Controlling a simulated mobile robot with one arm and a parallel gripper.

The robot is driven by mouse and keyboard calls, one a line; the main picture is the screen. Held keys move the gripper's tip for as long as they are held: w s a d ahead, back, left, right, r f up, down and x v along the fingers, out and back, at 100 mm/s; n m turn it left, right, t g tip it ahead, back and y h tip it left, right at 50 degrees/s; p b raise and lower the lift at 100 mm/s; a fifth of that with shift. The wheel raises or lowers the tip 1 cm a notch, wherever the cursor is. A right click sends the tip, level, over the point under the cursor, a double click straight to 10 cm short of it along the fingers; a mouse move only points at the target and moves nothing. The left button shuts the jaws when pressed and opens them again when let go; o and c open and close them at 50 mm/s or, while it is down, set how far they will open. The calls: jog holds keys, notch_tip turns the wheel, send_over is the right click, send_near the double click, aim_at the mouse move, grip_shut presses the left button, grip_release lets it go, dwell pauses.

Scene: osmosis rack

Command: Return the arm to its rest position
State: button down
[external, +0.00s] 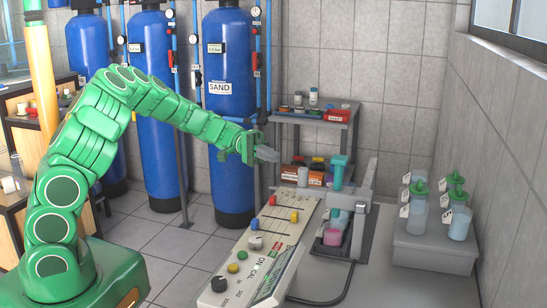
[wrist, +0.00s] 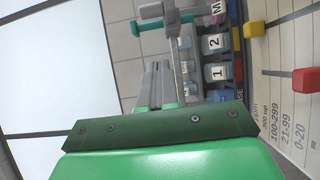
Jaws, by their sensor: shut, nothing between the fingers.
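My green arm reaches from the lower left of the external view up and across to the middle. In the wrist view, the grey fingers of my gripper (wrist: 158,85) are together beyond the green wrist. The panel's face (wrist: 288,85) shows at the right of that view, with a yellow knob (wrist: 255,29) and a red knob (wrist: 305,82). Nothing is held.
Beside the panel stands a device with a teal handle (external: 339,172) and a pink-filled cup (external: 333,236). Bottles with green tops (external: 459,222) stand on a grey block (external: 434,246) at right. Blue tanks (external: 231,110) and a small shelf (external: 315,118) stand behind. Numbered containers (wrist: 215,73) show in the wrist view.

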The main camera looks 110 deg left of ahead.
jog(key=w+d+r+m+g+h, duration=0.25)
jog(key=w+d+r, duration=0.2)
jog(key=d, duration=0.35)
jog(key=w+d+r+m+g+h, duration=0.1)
jog(key=w+d+r+m+g, duration=0.25)
jog(key=w+d, duration=0.3)
jog(key=d+r+m+g+y, duration=0.3)
jog(key=d+g, duration=0.1)
jog(key=d, duration=1.1)
jog(key=d+r+m+g+y, duration=0.25)
jog(key=d+g, duration=0.25)
jog(key=d, duration=1)
jog(key=s+d+r+m+y, duration=0.1)
jog(key=s+d+y, duration=0.5)
jog(key=s, duration=0.4)
jog(key=s+f+g, duration=0.1)
jog(key=s+f, duration=0.3)
jog(key=s, duration=0.4)
jog(key=s+a+f+g+y, duration=0.1)
jog(key=s+f, duration=0.3)
jog(key=s, duration=0.5)
jog(key=shift+a+f, duration=0.15)
jog(key=shift+f, duration=0.15)
jog(key=c, duration=1.8)
grip_release()
jog(key=shift+n, duration=0.25)
